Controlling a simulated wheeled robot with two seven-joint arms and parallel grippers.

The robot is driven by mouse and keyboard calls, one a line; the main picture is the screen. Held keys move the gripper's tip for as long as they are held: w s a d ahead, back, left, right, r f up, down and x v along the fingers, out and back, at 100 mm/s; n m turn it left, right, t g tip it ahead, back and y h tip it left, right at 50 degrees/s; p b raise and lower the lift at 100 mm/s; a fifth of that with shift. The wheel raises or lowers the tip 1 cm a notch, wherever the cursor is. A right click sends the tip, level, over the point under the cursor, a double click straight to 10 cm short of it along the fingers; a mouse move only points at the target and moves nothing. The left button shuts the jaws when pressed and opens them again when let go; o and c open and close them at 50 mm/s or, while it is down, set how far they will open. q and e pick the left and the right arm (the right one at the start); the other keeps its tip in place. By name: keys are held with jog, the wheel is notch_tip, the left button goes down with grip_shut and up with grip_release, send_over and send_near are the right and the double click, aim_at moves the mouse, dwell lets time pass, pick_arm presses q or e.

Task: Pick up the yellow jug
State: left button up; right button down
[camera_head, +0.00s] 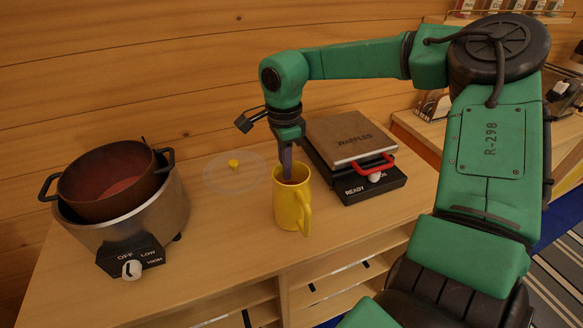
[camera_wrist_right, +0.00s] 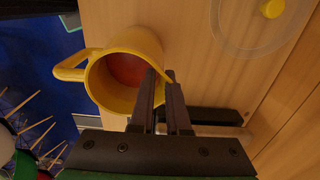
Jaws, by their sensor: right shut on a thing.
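The yellow jug (camera_head: 289,209) stands upright on the wooden counter in the head view, with its handle toward the front right. The wrist view looks down into the jug (camera_wrist_right: 115,98), which holds something reddish inside. My right gripper (camera_head: 287,172) comes down from above at the jug's rim. In the wrist view the right gripper (camera_wrist_right: 163,78) has one finger inside the jug and the other outside, shut on its wall. Whether the jug's base touches the counter is hard to tell. My left gripper is not in view.
A brown pot (camera_head: 112,181) sits in a steel cooker (camera_head: 160,222) at the left. A clear lid with a yellow knob (camera_head: 233,164) lies behind the jug. A waffle maker (camera_head: 350,145) stands close on the right. The counter front (camera_head: 215,262) is clear.

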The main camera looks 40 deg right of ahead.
jog(key=shift+r, duration=0.1)
notch_tip(320, 180, up, 10)
jog(key=shift+w+b, duration=0.1)
jog(key=shift+b, duration=0.75)
